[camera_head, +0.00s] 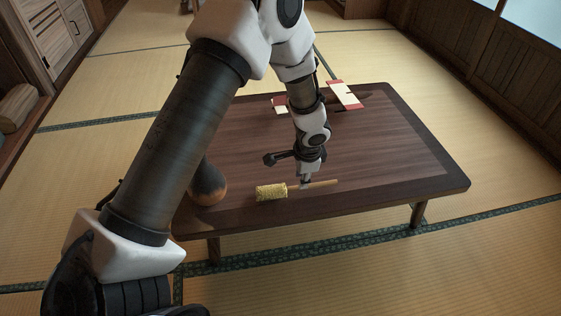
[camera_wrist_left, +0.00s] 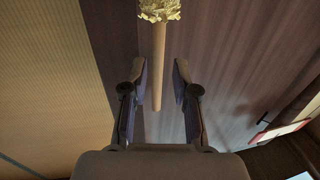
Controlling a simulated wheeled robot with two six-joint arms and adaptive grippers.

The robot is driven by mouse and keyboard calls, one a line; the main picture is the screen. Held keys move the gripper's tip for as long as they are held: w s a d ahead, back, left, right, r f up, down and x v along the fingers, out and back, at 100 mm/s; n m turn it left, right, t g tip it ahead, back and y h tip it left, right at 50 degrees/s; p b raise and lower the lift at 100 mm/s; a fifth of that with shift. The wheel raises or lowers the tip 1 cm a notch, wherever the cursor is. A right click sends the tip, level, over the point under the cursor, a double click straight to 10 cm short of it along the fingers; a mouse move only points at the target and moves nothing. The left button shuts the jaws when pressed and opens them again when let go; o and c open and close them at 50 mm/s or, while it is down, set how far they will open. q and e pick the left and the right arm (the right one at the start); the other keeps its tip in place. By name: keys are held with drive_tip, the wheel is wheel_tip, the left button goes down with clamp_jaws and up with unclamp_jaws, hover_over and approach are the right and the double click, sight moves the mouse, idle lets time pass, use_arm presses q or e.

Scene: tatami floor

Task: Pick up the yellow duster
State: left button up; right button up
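The yellow duster (camera_head: 271,192) lies on the low wooden table (camera_head: 380,150) near its front edge, with its wooden handle pointing right. My left gripper (camera_head: 305,184) is just above the handle, pointing down. In the left wrist view the duster's yellow head (camera_wrist_left: 159,10) is at the top edge and its handle (camera_wrist_left: 158,60) runs down between the two fingers. The fingers of the left gripper (camera_wrist_left: 159,80) are open, one on each side of the handle, with gaps to it. My right gripper is not in view.
A dark round vase (camera_head: 208,184) stands on the table left of the duster, partly behind my arm. Red and cream items (camera_head: 345,95) lie at the table's back. The table's right half is clear. Tatami floor (camera_head: 480,260) surrounds the table.

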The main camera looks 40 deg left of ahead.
use_arm(q)
drive_tip(key=f+b, duration=0.2)
drive_tip(key=f, duration=0.1)
drive_tip(key=f+b, duration=0.1)
drive_tip(key=f, duration=0.1)
drive_tip(key=shift+w+a+f, duration=0.1)
drive_tip(key=shift+w+a, duration=0.15)
drive_tip(key=shift+w, duration=0.1)
clamp_jaws()
